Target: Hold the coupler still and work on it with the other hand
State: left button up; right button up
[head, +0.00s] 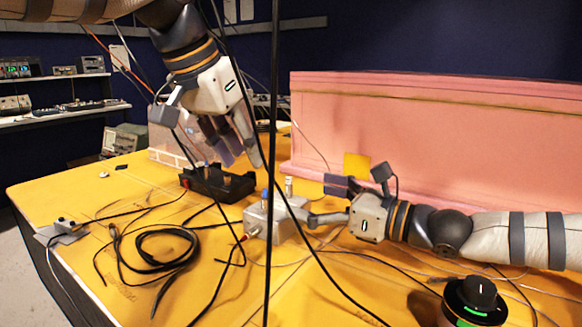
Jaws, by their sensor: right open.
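A silver metal box (272,222) with small connectors stands on the yellow table. It looks like the coupler, though I cannot be sure. My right gripper (322,203) comes in from the right and is open. Its lower finger reaches the right side of the box; I cannot tell if it touches. Its upper finger is raised behind. My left gripper (236,150) hangs from above, pointing down, behind and above the silver box. Its fingers overlap in this view, so its opening is unclear. A black box (215,183) with brass-coloured posts sits below it.
A pink foam wall (430,125) runs behind my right arm. Black cable (165,250) lies coiled at the left front. Cables hang across the middle of the view. A black knob with a green ring (475,296) is at the lower right. Instruments fill shelves (65,112) at the left.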

aim_at(278, 205)
jog(key=f, duration=0.2)
jog(key=a+f, duration=0.1)
jog(key=shift+w+f, duration=0.25)
jog(key=shift+w, duration=0.05)
jog(key=x, duration=0.5)
jog(key=shift+w+a, duration=0.1)
jog(key=shift+w, duration=0.05)
jog(key=shift+w+a, duration=0.35)
jog(key=shift+a, duration=0.1)
jog(key=shift+c, duration=0.2)
